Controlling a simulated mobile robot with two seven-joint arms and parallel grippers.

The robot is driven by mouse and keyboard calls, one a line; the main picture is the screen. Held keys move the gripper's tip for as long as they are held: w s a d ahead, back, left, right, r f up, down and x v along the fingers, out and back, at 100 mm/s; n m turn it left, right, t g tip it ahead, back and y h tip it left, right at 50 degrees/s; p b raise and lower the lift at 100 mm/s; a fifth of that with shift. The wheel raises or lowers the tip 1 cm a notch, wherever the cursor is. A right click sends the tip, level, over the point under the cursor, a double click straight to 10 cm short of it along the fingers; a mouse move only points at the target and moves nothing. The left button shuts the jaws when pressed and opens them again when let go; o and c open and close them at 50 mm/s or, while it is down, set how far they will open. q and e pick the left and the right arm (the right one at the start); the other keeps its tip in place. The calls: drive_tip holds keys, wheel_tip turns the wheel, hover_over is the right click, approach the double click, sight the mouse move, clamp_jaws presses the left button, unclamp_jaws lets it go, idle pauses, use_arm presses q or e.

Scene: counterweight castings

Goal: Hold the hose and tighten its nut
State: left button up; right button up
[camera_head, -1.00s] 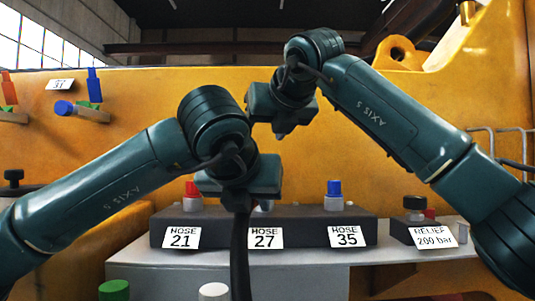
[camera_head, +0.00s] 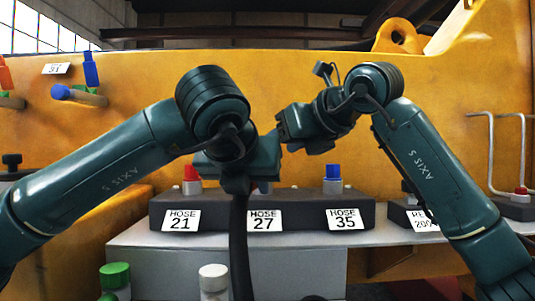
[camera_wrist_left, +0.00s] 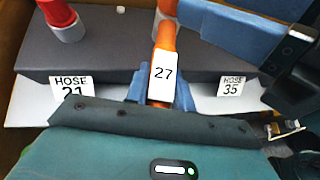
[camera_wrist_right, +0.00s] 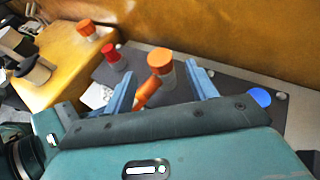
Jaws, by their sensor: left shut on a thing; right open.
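My left gripper (camera_head: 238,190) is shut on the hose, with its black length (camera_head: 240,250) hanging below in the head view. In the left wrist view the hose's orange end (camera_wrist_left: 164,40) carries a tag "27" (camera_wrist_left: 162,72) and sits between the blue fingers. My right gripper (camera_head: 290,143) is open, tilted, close to the upper right of the left one. Its fingers also show in the right wrist view (camera_wrist_right: 160,88), with an orange round nut-like cap (camera_wrist_right: 160,64) and a slanted orange piece (camera_wrist_right: 147,93) between or beyond them. Contact cannot be told.
The dark block (camera_head: 300,205) has labels 21, 27 and 35, with a red cap (camera_head: 192,174) and a blue cap (camera_head: 333,173). A relief block (camera_head: 400,215) stands right. Green (camera_head: 115,275) and white (camera_head: 213,280) caps are in front. A yellow wall is behind.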

drive_tip(key=x, duration=0.5)
drive_tip(key=c, duration=1)
drive_tip(key=shift+s+a+m+t+h, duration=0.15)
drive_tip(key=shift+m+t+h, duration=0.4)
drive_tip(key=shift+m+h, duration=0.65)
drive_tip(key=shift+w+a+m+t+h, duration=0.15)
drive_tip(key=shift+m+t+h, duration=0.4)
drive_tip(key=shift+m+h, duration=0.65)
drive_tip(key=shift+s, duration=0.1)
drive_tip(key=o, duration=1)
wheel_tip(320, 180, up, 10)
